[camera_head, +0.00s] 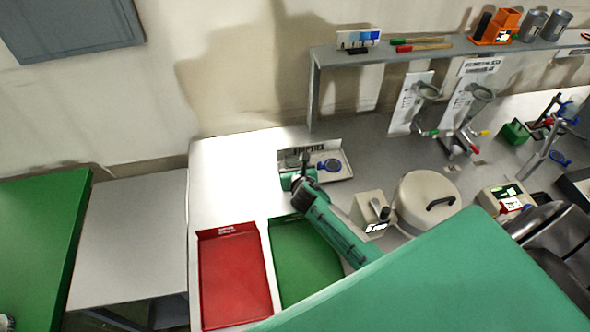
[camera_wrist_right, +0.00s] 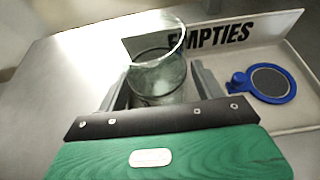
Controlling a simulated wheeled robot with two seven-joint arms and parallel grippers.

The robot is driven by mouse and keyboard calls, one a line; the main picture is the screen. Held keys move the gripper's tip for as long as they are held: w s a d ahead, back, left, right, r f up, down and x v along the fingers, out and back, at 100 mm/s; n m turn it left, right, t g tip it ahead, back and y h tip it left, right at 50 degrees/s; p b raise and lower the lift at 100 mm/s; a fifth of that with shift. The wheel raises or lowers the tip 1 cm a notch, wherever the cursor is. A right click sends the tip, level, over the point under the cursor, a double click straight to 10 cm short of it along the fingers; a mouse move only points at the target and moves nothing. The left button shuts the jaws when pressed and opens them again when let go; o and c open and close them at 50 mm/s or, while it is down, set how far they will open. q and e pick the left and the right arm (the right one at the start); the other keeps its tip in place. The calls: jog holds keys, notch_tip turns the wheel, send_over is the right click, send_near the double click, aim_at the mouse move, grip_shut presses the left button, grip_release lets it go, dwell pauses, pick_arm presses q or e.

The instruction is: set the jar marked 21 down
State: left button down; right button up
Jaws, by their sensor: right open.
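A clear glass jar (camera_wrist_right: 157,78) stands between the two fingers of my right gripper (camera_wrist_right: 158,88) in the right wrist view. No number can be read on it. The fingers are open, one on each side of the jar. The jar appears to be at the left part of a white tray marked EMPTIES (camera_wrist_right: 285,62). In the head view the tray (camera_head: 343,176) lies at the back of the white bench, with my right gripper (camera_head: 302,168) at its left part. The jar is mostly hidden there. My left gripper is not in view.
A blue-ringed round piece (camera_wrist_right: 270,83) lies in the tray, right of the jar. A red tray (camera_head: 235,275) and a green tray (camera_head: 300,262) lie in front. A lidded round pot (camera_head: 425,205) stands right of my forearm. The bench's left part is clear.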

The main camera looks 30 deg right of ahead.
jog(key=shift+s+r, duration=0.1)
jog(key=shift+s, duration=0.15)
jog(key=b+v, duration=0.1)
jog(key=v, duration=1)
jog(key=shift+s+a+r+b, duration=0.1)
jog(key=shift+s+r+b, duration=0.05)
jog(key=shift+s+b, duration=0.15)
